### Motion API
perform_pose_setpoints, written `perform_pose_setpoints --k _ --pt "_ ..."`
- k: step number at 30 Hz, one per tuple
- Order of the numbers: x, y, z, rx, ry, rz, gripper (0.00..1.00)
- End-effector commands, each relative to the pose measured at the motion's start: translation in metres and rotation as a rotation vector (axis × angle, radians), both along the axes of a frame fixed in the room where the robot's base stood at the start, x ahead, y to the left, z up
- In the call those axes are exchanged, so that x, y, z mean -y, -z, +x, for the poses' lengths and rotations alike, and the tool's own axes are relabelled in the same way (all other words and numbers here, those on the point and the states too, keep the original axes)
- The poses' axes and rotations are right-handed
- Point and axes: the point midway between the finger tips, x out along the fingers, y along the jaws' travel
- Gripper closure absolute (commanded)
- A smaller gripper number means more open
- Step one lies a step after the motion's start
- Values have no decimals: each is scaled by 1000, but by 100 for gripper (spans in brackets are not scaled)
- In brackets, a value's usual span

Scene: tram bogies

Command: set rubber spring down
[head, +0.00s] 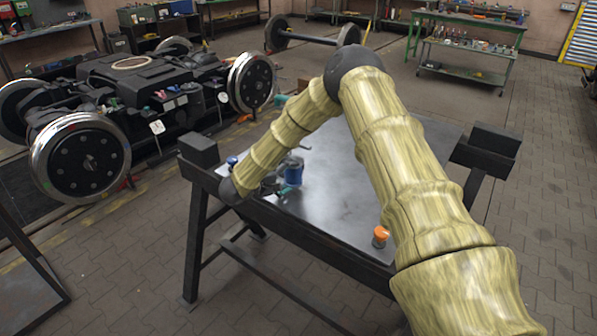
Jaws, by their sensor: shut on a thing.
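My arm reaches over a dark metal table (345,185), and its black wrist joint (231,191) is at the table's left edge. I cannot make out my gripper past this joint; the forearm and wrist appear to hide it. I cannot pick out the rubber spring with certainty. A small orange-topped jar (380,236) stands near the table's front edge.
Dark raised blocks (487,138) stand at the table's corners. The middle of the tabletop is bare. A tram bogie (140,85) with large steel wheels stands at the left. A loose wheelset (310,38) and a green workbench (468,40) are behind.

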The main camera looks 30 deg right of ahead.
Motion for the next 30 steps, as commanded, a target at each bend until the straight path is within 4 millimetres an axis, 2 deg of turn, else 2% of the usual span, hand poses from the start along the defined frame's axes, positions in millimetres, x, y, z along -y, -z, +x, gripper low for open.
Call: perform_pose_setpoints --k 3,11,17,22,30 --pt "11 -1 3 1 1 0 80" --pt "24 -2 6 1 1 -1 80" --pt "54 -2 12 1 3 1 80" --pt "51 13 12 -1 0 0 80" --pt "51 15 13 1 -1 -1 80"
